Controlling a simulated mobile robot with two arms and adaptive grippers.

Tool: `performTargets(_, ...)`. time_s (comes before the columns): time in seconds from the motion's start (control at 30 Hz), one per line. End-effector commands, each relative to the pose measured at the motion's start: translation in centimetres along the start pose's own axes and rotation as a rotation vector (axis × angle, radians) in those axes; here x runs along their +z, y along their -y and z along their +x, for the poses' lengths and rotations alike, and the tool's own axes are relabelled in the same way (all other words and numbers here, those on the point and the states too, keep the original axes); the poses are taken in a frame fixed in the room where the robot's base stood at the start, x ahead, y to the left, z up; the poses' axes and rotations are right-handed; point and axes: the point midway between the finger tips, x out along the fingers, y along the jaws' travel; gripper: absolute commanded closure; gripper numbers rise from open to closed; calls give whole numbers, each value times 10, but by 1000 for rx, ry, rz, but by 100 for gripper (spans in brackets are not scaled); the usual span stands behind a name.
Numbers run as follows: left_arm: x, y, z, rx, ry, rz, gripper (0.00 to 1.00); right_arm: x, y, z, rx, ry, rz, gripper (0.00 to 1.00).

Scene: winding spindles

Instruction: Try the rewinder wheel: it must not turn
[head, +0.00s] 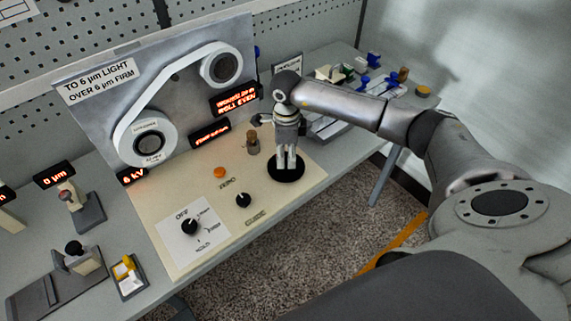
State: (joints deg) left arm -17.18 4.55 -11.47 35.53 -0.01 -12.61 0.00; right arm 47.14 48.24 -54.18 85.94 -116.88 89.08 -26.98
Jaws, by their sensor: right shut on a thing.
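The rewinder wheel (286,175) appears to be the black disc lying flat at the right end of the cream panel. My right gripper (287,165) comes down on it from above, its fingers pointing down, close together at the disc's middle. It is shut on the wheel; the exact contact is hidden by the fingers. A white band runs between the lower left roll (150,140) and the upper right roll (221,66) on the upright grey plate. My left gripper is out of view.
On the cream panel (190,262) are a selector knob (189,227), a smaller black knob (243,200), an orange button (219,172) and a small brown-topped post (252,143). Small devices stand at the left, and several blue-handled pieces behind my right arm. Red-lit displays read "6 kV" and "0 µm".

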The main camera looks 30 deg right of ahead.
Motion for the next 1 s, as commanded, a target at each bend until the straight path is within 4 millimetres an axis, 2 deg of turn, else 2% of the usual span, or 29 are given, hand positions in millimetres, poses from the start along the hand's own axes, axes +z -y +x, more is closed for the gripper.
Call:
performTargets(0.5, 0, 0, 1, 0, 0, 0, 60, -3, 2, 1, -2, -8, -5, 91)
performTargets(1.0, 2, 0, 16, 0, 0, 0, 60, -3, 2, 1, -2, -8, -181, 91)
